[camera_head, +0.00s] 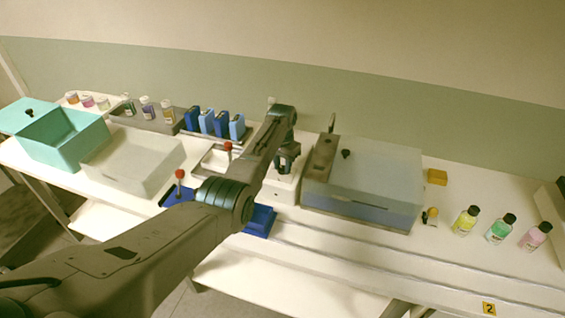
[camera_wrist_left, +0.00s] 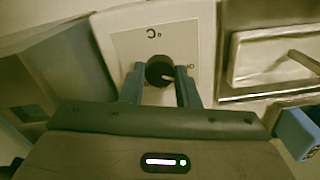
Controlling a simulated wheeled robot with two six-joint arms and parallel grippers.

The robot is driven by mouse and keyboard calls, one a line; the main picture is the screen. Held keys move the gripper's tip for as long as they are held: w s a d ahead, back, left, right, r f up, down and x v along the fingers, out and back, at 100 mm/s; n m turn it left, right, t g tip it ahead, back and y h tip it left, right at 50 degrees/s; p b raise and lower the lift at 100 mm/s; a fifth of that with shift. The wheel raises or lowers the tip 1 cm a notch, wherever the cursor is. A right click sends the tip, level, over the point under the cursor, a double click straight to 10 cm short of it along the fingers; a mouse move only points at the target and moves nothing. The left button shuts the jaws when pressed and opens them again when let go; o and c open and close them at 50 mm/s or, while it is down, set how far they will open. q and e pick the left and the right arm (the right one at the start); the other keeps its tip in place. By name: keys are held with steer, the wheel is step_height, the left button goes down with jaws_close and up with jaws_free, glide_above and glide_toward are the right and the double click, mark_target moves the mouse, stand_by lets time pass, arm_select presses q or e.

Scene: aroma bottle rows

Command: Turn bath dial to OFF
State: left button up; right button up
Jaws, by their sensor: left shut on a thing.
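The bath dial (camera_wrist_left: 160,72) is a dark round knob with a light pointer mark, on a pale square panel (camera_wrist_left: 125,45) with a small printed mark near its edge. In the left wrist view my left gripper (camera_wrist_left: 159,77) has one finger on each side of the dial and is shut on it. In the head view my left gripper (camera_head: 287,165) points down over the small white unit (camera_head: 284,192), and the dial is hidden there. I cannot read an OFF label. My right gripper is not in view.
A large lidded grey-blue box (camera_head: 365,180) stands just right of the white unit. Red-knobbed levers (camera_head: 228,147), a white bin (camera_head: 130,165) and a teal bin (camera_head: 62,137) stand to the left. Several bottles (camera_head: 501,228) stand at the right.

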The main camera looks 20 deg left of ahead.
mark_target(282, 168)
arm_select(q)
steer(key=shift+r+n+p, duration=0.15)
steer(key=shift+n+p, duration=0.2)
steer(key=shift+n, duration=0.85)
steer(key=shift+w+n, duration=0.1)
steer(key=shift+n, duration=0.2)
steer(key=o, duration=1)
steer(key=shift+c, duration=0.2)
step_height(282, 168, up, 11)
steer(key=b, duration=0.2)
